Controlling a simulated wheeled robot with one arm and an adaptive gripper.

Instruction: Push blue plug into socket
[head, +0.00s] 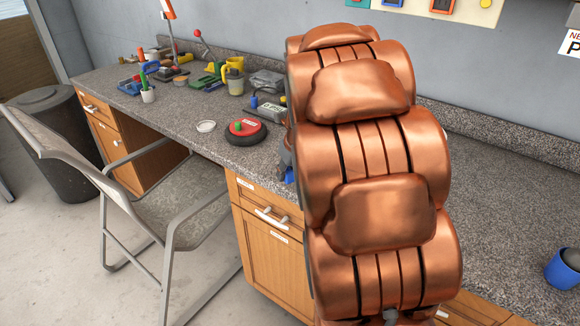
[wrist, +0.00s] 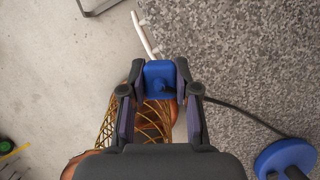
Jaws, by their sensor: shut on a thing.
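The blue plug (wrist: 159,71) is a small block held between the fingertips of my gripper (wrist: 160,82) in the wrist view. A dark cable (wrist: 243,113) runs from it to the right across the speckled counter. My gripper is shut on the plug beside the counter's front edge. In the head view my copper arm hides most of the gripper; a bit of blue (head: 290,175) shows at the arm's left side, probably the plug. I cannot make out the socket in either view.
A blue round thing (wrist: 273,158) lies on the counter (wrist: 245,60) in the wrist view. A red-topped puck (head: 246,127) and a blue cup (head: 562,270) stand on the counter in the head view. A grey chair (head: 185,210) stands at the left. Gold mesh (wrist: 152,122) shows below the gripper.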

